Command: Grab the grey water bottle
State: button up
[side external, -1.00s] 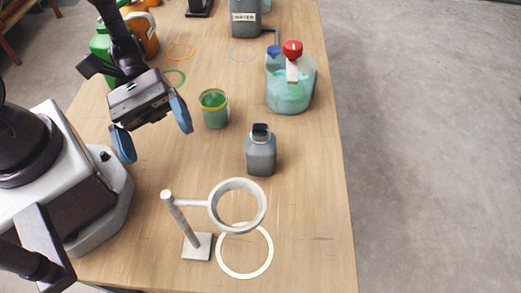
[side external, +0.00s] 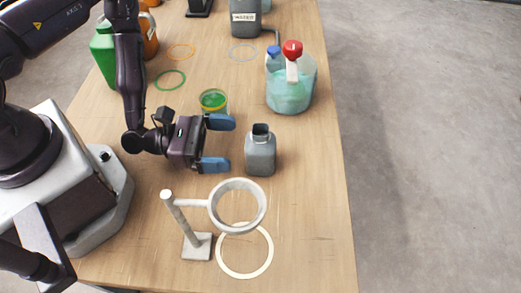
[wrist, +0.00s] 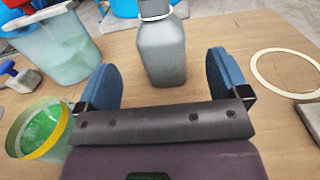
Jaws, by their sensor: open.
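The small grey bottle (side external: 261,153) stands upright on the wooden table, just right of my gripper in the side view. My gripper (side external: 226,143) is low, turned sideways toward the bottle, with its blue fingers open and nothing between them. In the wrist view the grey bottle (wrist: 162,50) stands ahead, in line with the gap between the two blue fingers (wrist: 163,80), beyond the palm. The fingers look apart from it. A larger grey container labelled WATER (side external: 245,20) stands at the far end of the table.
A green cup with a yellow rim (side external: 213,101) stands beside my gripper's far finger. A ring stand (side external: 198,246) and white circle (side external: 222,262) are at the front. The table's right edge is clear.

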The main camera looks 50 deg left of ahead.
aim_at(261, 149)
jog(key=shift+f, duration=0.9)
jog(key=shift+w+d+f, duration=0.15)
jog(key=shift+w+d, duration=0.05)
jog(key=shift+x, duration=3.5)
jog(key=c, duration=1.2)
